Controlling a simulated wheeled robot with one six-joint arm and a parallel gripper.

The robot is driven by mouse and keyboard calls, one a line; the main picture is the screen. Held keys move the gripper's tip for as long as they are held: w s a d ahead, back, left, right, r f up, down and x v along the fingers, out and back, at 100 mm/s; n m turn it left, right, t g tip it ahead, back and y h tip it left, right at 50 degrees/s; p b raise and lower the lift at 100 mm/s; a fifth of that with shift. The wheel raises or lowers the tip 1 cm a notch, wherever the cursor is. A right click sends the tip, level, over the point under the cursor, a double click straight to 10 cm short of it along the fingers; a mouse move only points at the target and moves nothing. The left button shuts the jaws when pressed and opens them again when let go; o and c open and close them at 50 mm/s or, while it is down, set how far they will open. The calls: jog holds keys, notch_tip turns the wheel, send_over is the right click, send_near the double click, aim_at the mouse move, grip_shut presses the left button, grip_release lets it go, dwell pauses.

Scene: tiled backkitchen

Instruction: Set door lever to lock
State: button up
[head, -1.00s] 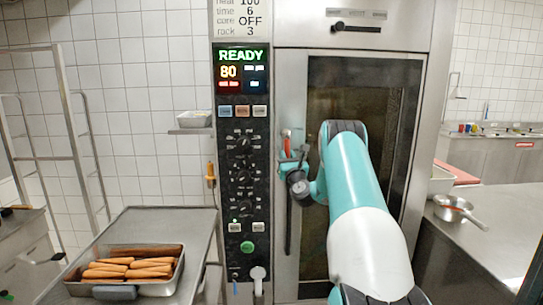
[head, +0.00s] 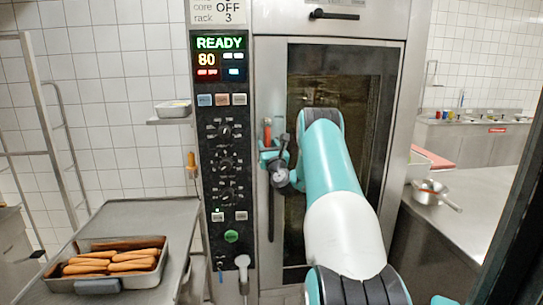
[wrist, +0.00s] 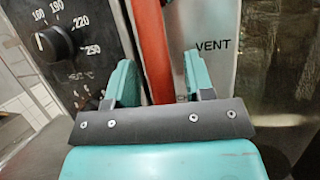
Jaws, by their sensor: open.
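The oven door lever is a red handle (head: 267,132) on the left edge of the oven door, roughly upright in the head view. In the wrist view the red lever (wrist: 152,45) runs down between my two teal fingers, beside a metal plate marked VENT (wrist: 213,46). My gripper (head: 272,156) is at the lever's height, its fingers (wrist: 160,78) open on either side of the lever. The lever's lower end is hidden behind my gripper.
The control panel (head: 226,190) with knobs and a READY display is just left of the lever. A tray of sausages (head: 160,250) sits on a metal table at lower left. A counter with a pan (head: 430,190) is at right.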

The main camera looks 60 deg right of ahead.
jog(key=b+v, duration=1.7)
jog(key=b, duration=0.6)
jog(key=shift+f+b, duration=0.25)
jog(key=shift+b, duration=0.1)
jog(key=shift+a, duration=0.15)
